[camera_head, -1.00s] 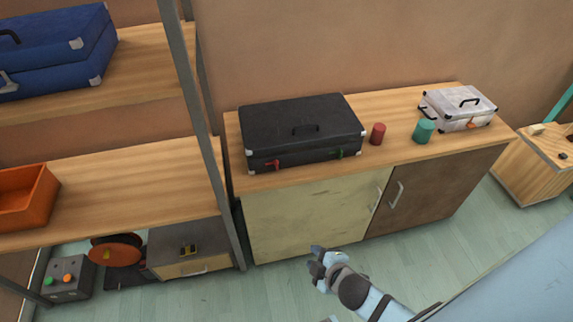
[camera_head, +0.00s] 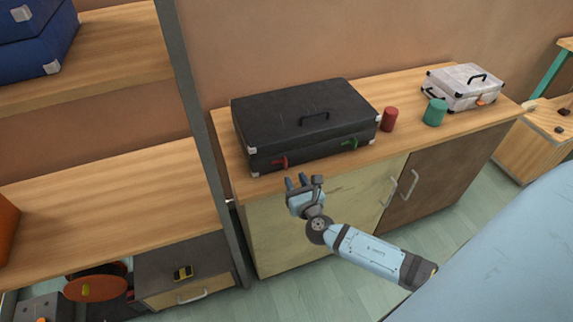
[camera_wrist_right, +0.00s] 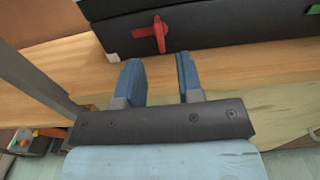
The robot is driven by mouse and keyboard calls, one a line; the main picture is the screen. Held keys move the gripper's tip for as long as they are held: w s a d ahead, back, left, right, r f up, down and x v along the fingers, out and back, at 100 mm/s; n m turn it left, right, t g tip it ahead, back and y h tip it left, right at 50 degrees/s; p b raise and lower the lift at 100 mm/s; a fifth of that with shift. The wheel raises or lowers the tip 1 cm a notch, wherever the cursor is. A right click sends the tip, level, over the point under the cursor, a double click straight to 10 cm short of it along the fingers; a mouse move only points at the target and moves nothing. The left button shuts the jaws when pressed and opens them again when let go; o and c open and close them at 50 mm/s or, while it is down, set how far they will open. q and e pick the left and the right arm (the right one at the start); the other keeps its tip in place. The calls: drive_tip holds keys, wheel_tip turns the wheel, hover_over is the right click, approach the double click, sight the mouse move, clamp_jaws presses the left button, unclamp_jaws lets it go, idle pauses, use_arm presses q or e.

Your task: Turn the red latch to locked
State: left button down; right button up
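A red latch (camera_head: 279,162) sits on the front of a black suitcase (camera_head: 300,108), near its left end. It also shows in the right wrist view (camera_wrist_right: 152,35), just beyond my fingertips, as a cross-like shape with a long bar and a short arm. A green latch (camera_head: 349,143) is near the suitcase's right end. My right gripper (camera_head: 297,183) is in front of the cabinet's front edge, a little below the red latch and apart from it. In the right wrist view its two blue fingers (camera_wrist_right: 158,75) are spread with nothing between them. My left gripper is not in view.
The suitcase lies on a wooden cabinet top (camera_head: 235,180). A red cylinder (camera_head: 390,119), a green cylinder (camera_head: 434,112) and a white case (camera_head: 464,87) stand to its right. A grey shelf post (camera_head: 200,140) rises on the left, close to the cabinet.

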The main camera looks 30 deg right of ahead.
sight(286, 165)
drive_tip(key=x, duration=0.7)
drive_tip(key=shift+w, duration=0.1)
clamp_jaws()
